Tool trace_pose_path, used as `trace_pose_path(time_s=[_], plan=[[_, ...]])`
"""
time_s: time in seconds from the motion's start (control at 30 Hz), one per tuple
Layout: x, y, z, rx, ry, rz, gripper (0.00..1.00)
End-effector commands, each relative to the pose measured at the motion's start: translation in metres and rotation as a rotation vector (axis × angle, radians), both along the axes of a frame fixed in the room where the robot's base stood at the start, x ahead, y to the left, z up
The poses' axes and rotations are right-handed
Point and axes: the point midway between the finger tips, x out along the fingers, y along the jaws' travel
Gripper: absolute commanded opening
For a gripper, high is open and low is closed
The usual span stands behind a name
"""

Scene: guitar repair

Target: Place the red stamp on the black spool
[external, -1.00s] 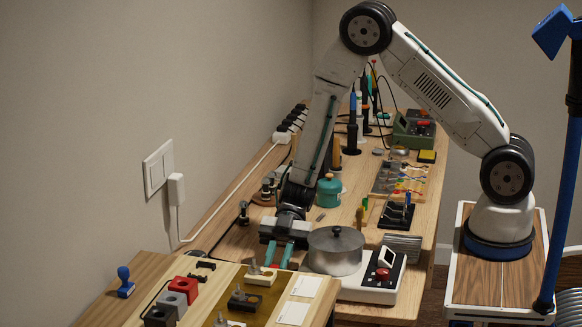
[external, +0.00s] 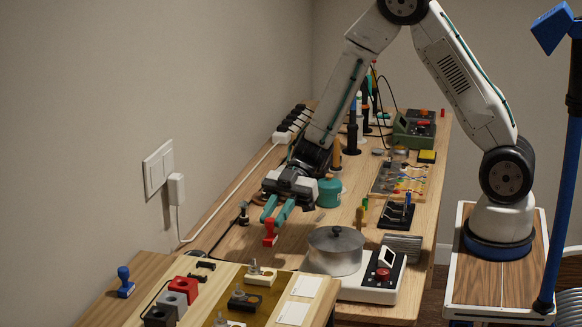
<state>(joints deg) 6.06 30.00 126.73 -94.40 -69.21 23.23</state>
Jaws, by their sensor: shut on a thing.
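My gripper (external: 274,213) has teal fingers shut on the red stamp (external: 270,236). The stamp hangs below the fingertips, roughly upright, left of the grey pot and behind the near board. The gap between its base and the bench is hard to judge. I cannot tell for sure which thing is the black spool. A block with a dark top (external: 160,316) stands at the front left, and a small dark upright piece (external: 244,213) stands on the bench left of my gripper.
A lidded grey pot (external: 335,251) sits on a white device with a red knob (external: 383,274). A blue stamp (external: 125,284) stands at the left. A red block (external: 184,289) and several small parts are on the near board. A teal canister (external: 329,190) stands right of my gripper.

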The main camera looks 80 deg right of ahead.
Motion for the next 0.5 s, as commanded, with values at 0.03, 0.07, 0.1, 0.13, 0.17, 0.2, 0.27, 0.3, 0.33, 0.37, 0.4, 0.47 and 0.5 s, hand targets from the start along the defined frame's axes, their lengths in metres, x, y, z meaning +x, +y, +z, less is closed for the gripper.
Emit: trace_pose_path(time_s=[0.03,0.07,0.1,0.13,0.17,0.2,0.27,0.3,0.33,0.37,0.4,0.47,0.5], plan=[[0.002,-0.006,-0.001,0.005,0.004,-0.070,0.00],[0.005,-0.009,-0.003,0.005,0.004,-0.114,0.00],[0.007,-0.014,-0.005,0.005,0.006,-0.169,0.00],[0.009,-0.017,-0.007,0.003,0.007,-0.207,0.00],[0.011,-0.021,-0.008,0.001,0.008,-0.243,0.00],[0.013,-0.025,-0.011,-0.004,0.009,-0.284,0.00],[0.015,-0.029,-0.014,-0.011,0.011,-0.330,0.00],[0.018,-0.031,-0.016,-0.017,0.010,-0.352,0.00],[0.020,-0.032,-0.017,-0.021,0.008,-0.364,0.00],[0.023,-0.033,-0.018,-0.023,0.008,-0.372,0.00],[0.030,-0.033,-0.020,-0.029,0.002,-0.379,0.00],[0.042,-0.032,-0.021,-0.034,-0.004,-0.379,0.00],[0.052,-0.031,-0.022,-0.034,-0.005,-0.378,0.00]])
